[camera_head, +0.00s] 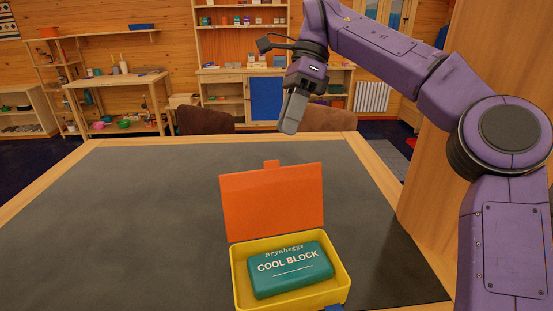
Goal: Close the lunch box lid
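The lunch box (241,276) is a yellow tray near the front of the dark table. Its orange lid (272,199) stands up, open, along the box's far edge, with a small tab at its top. A teal block labelled "Cool Block" (290,270) lies inside the box. My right gripper (289,121) is in the air above and beyond the lid, apart from it, pointing down. Its fingers show side-on as one grey shape, so I cannot tell whether they are open or shut. My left gripper is not in view.
The table (120,220) is bare to the left of the box. A wooden post or panel (425,180) stands at the right. Brown chair backs (204,120) show behind the far table edge. Shelves and a side table stand further back.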

